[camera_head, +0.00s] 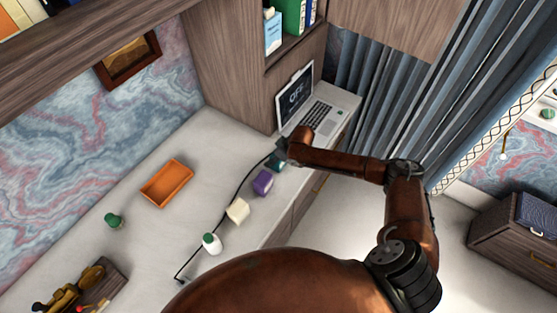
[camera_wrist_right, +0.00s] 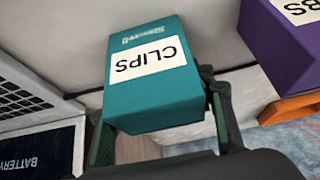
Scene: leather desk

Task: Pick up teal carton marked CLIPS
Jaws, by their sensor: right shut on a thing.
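The teal carton marked CLIPS (camera_wrist_right: 152,80) fills the middle of the right wrist view, its white label facing the camera. My right gripper (camera_wrist_right: 160,135) is shut on it, with one finger on each side of the carton. In the head view my right gripper (camera_head: 281,150) is at the desk's front edge near the laptop, and only a small teal part of the carton (camera_head: 276,163) shows beneath it. I cannot tell whether the carton touches the desk. My left gripper is not in view.
A purple carton (camera_head: 263,183) stands close beside the teal one, then a cream block (camera_head: 237,211) and a white bottle with a green cap (camera_head: 211,243). A black cable (camera_head: 233,193) runs behind them. The laptop (camera_head: 308,116) is beyond; an orange tray (camera_head: 167,184) lies further back.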

